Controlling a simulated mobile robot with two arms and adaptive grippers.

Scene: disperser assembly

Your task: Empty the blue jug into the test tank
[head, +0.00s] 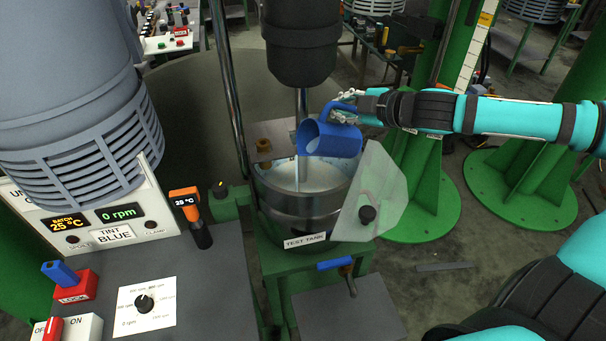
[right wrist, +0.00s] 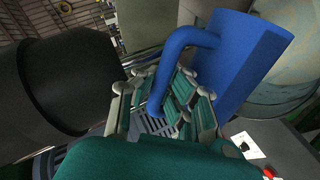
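The tank is an open metal vessel with pale liquid inside and a "TEST TANK" label. My right gripper (head: 347,112) is shut on the jug's handle, above the tank's rim. In the right wrist view the fingers (right wrist: 165,105) close around the blue handle, with the jug body (right wrist: 243,62) beyond. My left gripper is not in view.
A dark motor housing (head: 301,45) with a shaft hangs above the tank close to the jug. A clear hinged guard (head: 378,190) stands open at the tank's right. A control panel (head: 160,290) with a knob and switches lies at the left.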

